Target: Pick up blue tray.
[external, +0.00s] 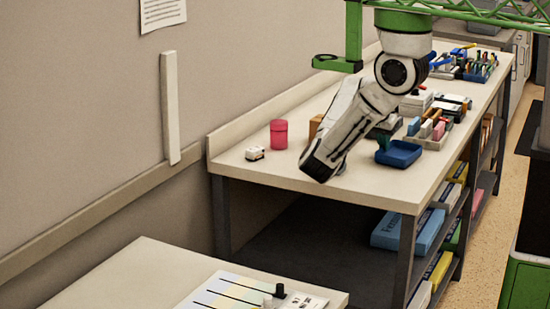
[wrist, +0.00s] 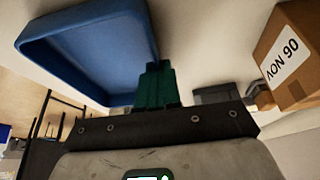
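The blue tray (external: 398,154) is a shallow, empty-looking tray at the front right of the long worktable. My gripper (external: 383,142) is at its left back edge, with green fingers pointing to the tray. In the wrist view the tray (wrist: 85,45) fills the upper left. The green fingers of my gripper (wrist: 158,68) are close together at the tray's right-hand wall and appear shut on its rim. The fingers hide that corner. I cannot tell whether the tray rests on the table or is slightly raised.
A cardboard box (wrist: 290,60) stands right of the fingers in the wrist view. A red canister (external: 278,134) and a small white item (external: 255,153) stand left on the worktable (external: 235,160). An organizer (external: 430,133) with several coloured items is behind the tray.

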